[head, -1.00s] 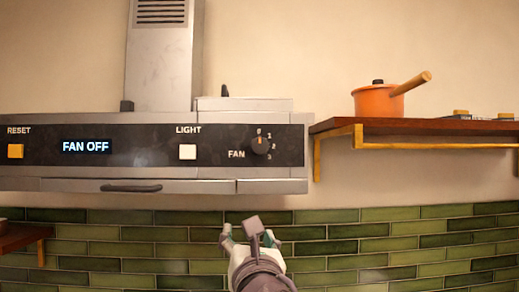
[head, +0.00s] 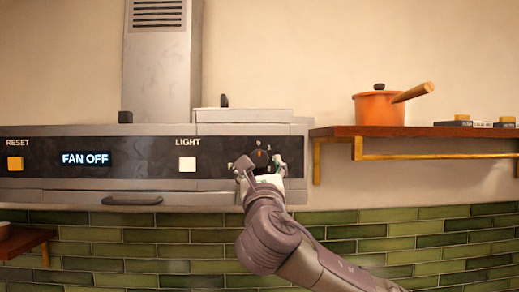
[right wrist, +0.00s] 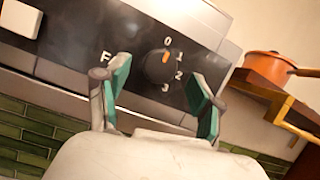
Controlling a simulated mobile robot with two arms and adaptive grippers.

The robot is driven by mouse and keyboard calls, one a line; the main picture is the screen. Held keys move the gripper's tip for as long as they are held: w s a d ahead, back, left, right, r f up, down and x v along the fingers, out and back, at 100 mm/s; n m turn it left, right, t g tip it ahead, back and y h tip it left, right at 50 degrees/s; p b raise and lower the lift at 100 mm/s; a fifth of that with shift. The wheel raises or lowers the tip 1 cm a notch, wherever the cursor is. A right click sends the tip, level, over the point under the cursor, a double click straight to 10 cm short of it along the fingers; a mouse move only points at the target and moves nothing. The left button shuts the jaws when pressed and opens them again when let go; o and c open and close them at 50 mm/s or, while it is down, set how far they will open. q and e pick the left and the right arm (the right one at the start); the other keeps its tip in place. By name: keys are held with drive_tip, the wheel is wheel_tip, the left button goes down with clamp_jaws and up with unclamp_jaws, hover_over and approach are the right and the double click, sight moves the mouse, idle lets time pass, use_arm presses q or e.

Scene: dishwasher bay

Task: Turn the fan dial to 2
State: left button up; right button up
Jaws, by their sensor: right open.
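The fan dial (head: 260,158) is a round dark knob with an orange mark on the range hood's black panel. The display (head: 85,159) reads FAN OFF. My right gripper (head: 261,166) is in front of the dial from below, its fingers partly covering the FAN label. In the right wrist view its green-padded fingers (right wrist: 161,85) are open on either side of the dial, with no contact visible. My left gripper is not in view.
A white LIGHT button (head: 187,164) lies left of the dial, and a yellow RESET button (head: 15,164) is farther left. A wooden shelf (head: 430,131) with an orange pot (head: 379,108) is to the right. The hood handle (head: 132,201) is below the panel.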

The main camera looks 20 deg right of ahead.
sight(259, 159)
drive_tip(key=shift+p+x, duration=0.35)
drive_tip(key=shift+x, duration=0.8)
drive_tip(key=shift+f, duration=0.1)
drive_tip(key=c, duration=1.1)
drive_tip(key=shift+c, duration=0.2)
